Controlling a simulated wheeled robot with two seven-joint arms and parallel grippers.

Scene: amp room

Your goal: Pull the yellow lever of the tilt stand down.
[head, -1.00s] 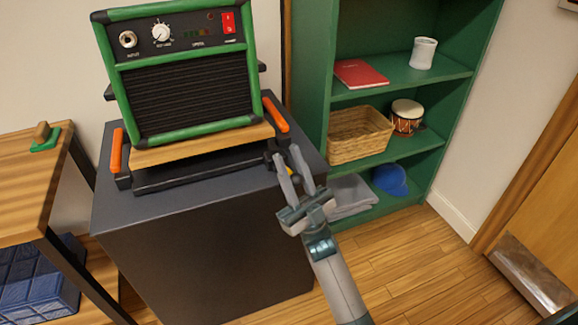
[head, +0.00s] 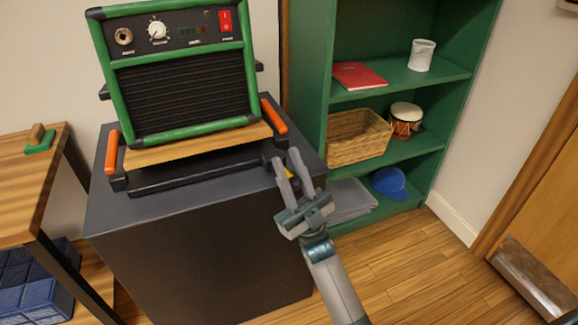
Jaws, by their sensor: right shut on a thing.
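The tilt stand (head: 195,172) is a dark frame with a wooden ledge and orange side handles. It sits on a dark cabinet, with a green-edged amp leaning back on it. My right gripper (head: 287,161) is at the stand's front right corner, shut on the yellow lever. I cannot tell the lever's angle. My left gripper is not in view.
The amp (head: 182,90) rests on the stand. The dark cabinet (head: 200,245) is under it. A green shelf (head: 425,152) with a basket (head: 358,138) and other items stands at the right. A wooden table (head: 25,190) is at the left. The floor at the lower right is clear.

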